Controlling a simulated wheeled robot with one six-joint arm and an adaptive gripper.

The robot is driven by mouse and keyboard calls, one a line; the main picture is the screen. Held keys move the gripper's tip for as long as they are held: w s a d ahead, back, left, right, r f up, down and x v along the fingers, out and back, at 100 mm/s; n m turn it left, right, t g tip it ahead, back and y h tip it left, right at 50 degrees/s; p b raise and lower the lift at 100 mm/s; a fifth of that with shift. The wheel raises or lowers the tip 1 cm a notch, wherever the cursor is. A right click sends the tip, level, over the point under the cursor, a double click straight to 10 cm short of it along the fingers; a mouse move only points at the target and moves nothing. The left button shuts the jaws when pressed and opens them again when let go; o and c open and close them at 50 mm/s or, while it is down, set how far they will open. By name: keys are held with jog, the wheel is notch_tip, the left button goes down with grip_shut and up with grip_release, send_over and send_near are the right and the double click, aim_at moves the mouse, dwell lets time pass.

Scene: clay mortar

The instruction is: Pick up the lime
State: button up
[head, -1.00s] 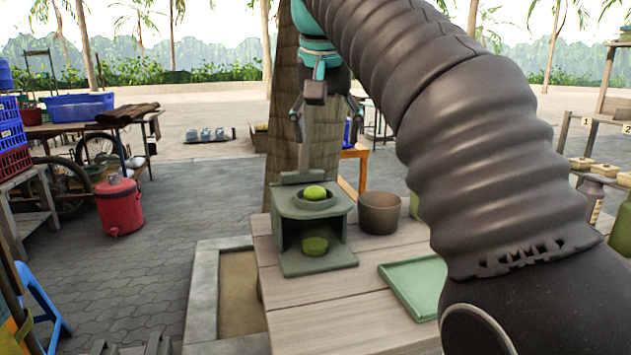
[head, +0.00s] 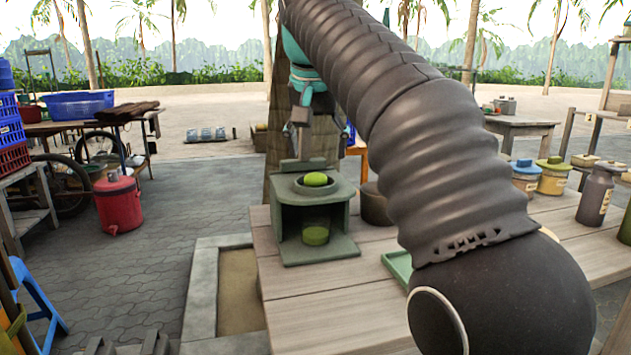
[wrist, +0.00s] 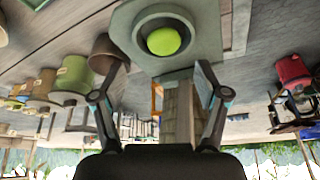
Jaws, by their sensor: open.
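The lime (head: 315,179) is a bright yellow-green fruit. It sits in the round opening on top of a grey-green stand (head: 340,194). In the wrist view the lime (wrist: 164,41) shows near the top middle, inside the round rim. My gripper (head: 304,142) is above and behind the stand in the head view, partly dark against the tree trunk. In the wrist view my gripper (wrist: 160,78) has its two fingers spread wide, with nothing between them. The lime lies beyond the fingertips, apart from them.
A green cup (head: 316,234) stands inside the stand's lower opening. A brown pot (head: 374,205) is right of the stand, partly behind my arm. A green tray (head: 397,264) lies on the wooden table (head: 320,310), mostly hidden by my arm. Jars (head: 553,175) stand at right.

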aim_at(315, 164)
jog(key=x, duration=0.1)
jog(key=b+x, duration=0.1)
jog(key=x, duration=0.1)
jog(key=b+x, duration=0.1)
jog(key=x, duration=0.1)
jog(key=shift+a, duration=0.3)
jog(key=c, duration=1.3)
jog(key=shift+c, duration=0.2)
jog(key=shift+r, duration=0.15)
notch_tip(315, 164, up, 4)
jog(key=p, duration=0.3)
jog(key=shift+w+r, duration=0.1)
jog(key=shift+r, duration=0.15)
jog(key=w+d+r+p, duration=0.3)
jog(key=d+r, duration=0.3)
jog(key=d, duration=0.5)
jog(key=shift+w+p, duration=0.35)
jog(key=shift+p, duration=0.2)
